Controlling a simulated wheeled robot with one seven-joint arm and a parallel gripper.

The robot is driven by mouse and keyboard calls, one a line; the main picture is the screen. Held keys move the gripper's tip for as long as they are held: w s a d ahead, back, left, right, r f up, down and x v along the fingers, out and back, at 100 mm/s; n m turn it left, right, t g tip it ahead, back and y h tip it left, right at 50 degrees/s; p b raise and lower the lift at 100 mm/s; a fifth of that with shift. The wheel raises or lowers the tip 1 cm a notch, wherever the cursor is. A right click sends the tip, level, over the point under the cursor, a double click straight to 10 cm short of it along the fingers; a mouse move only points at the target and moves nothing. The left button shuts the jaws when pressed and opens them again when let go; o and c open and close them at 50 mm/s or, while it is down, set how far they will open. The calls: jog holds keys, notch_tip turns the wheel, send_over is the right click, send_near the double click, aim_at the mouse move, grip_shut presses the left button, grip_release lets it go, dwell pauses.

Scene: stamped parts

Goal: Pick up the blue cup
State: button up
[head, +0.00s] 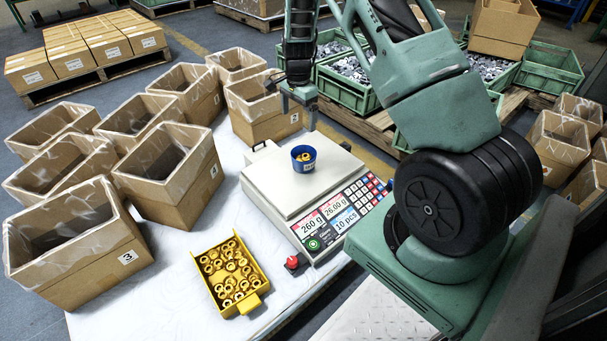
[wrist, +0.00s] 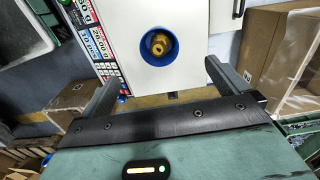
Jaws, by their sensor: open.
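The blue cup (head: 304,166) stands upright on the flat pan of the weighing scale (head: 285,190), with brass-coloured parts inside. The cup also shows in the wrist view (wrist: 144,54), seen from above, beyond the fingertips and roughly between their lines. My gripper (head: 298,104) is open and empty, above and behind the cup in the head view. Its two fingers stand wide apart in the wrist view (wrist: 158,80) and do not touch the cup.
Several lined cardboard boxes (head: 180,190) crowd the left and back of the white table (head: 160,300). A yellow bin (head: 262,275) of brass rings and a red button (head: 293,262) sit in front of the scale. Green crates (head: 345,95) stand behind.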

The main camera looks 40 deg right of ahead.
jog(key=b, duration=0.6)
send_near(304, 158)
jog(key=a, duration=0.1)
jog(key=s+a+f, duration=0.1)
jog(key=s+a, duration=0.1)
jog(key=shift+a+f, duration=0.1)
jog(key=shift+f, duration=0.3)
jog(key=f+b, duration=0.2)
jog(key=f, duration=0.1)
jog(key=f+b, duration=0.2)
jog(key=shift+s+d+f, duration=0.1)
jog(key=shift+s+d, duration=0.15)
jog(key=c, duration=1.2)
